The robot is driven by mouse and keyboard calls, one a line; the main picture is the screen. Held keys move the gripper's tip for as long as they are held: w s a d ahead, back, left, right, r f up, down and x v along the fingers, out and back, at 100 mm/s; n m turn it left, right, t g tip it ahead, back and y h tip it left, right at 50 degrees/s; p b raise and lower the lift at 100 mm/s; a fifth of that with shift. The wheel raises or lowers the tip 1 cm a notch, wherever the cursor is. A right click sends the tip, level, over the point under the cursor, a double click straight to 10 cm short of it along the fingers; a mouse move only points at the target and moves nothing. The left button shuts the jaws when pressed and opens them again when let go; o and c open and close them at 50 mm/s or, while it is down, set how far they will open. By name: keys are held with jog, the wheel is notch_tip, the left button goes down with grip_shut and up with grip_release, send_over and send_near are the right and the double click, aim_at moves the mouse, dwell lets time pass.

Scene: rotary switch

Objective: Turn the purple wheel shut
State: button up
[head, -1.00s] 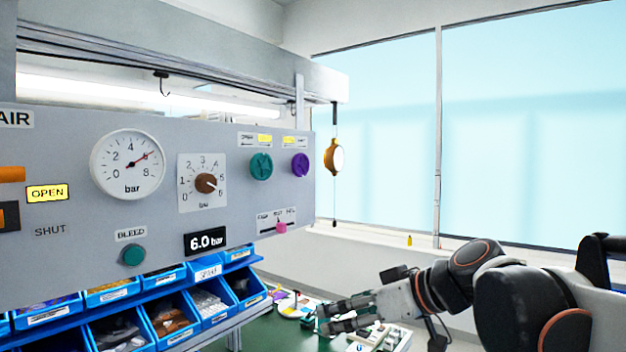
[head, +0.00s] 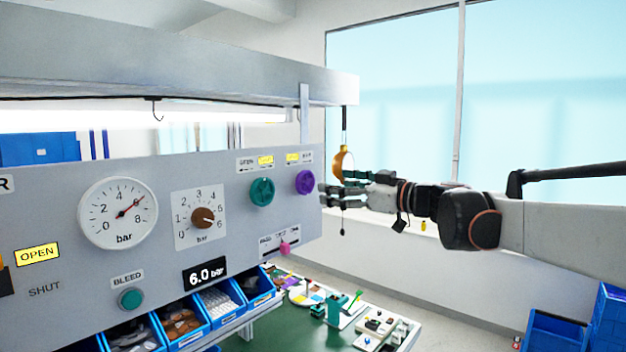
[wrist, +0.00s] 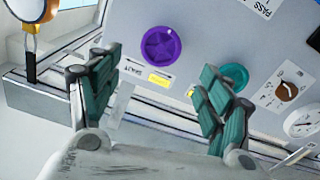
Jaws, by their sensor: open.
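The purple wheel (head: 305,182) is a round knob at the right end of the grey panel (head: 150,230). A small label strip with a lit yellow part sits above it in the head view. My gripper (head: 338,191) is just right of the wheel in the head view, fingers pointing left at the panel. In the wrist view the purple wheel (wrist: 161,47) shows whole, between and beyond the two open fingers (wrist: 155,95). The fingers are apart and empty. I see no contact with the wheel.
A teal wheel (head: 262,191) is close left of the purple one. A pink slider (head: 285,248) is below. An orange hanging tool (head: 343,160) is right behind my gripper. Blue bins (head: 215,300) and a green bench (head: 290,325) lie below.

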aim_at(307, 181)
jog(key=p+x, duration=0.1)
jog(key=x, duration=0.7)
jog(key=shift+w+a, duration=0.2)
jog(key=shift+a, duration=0.1)
jog(key=shift+c, duration=0.4)
jog(key=c, duration=1)
